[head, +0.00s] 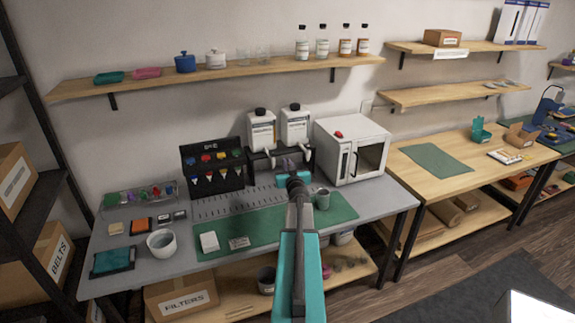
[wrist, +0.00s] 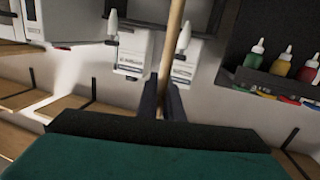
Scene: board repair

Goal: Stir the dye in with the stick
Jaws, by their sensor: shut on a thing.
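My gripper (wrist: 161,98) is shut on a thin wooden stick (wrist: 174,38), which runs from between the fingers to the top edge of the wrist view. In the head view my gripper (head: 290,172) is over the back of the bench, in front of two white jugs; the stick is not clear there. A grey cup (head: 322,199) stands on the green mat just right of my gripper. A white cup (head: 161,245) stands at the bench's left front. Its contents cannot be made out.
The white jugs (head: 262,130) stand behind my gripper, and a white oven-like box (head: 352,150) is to the right. The green mat (head: 262,232) has free room at its front. A shelf (head: 220,76) runs above the bench.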

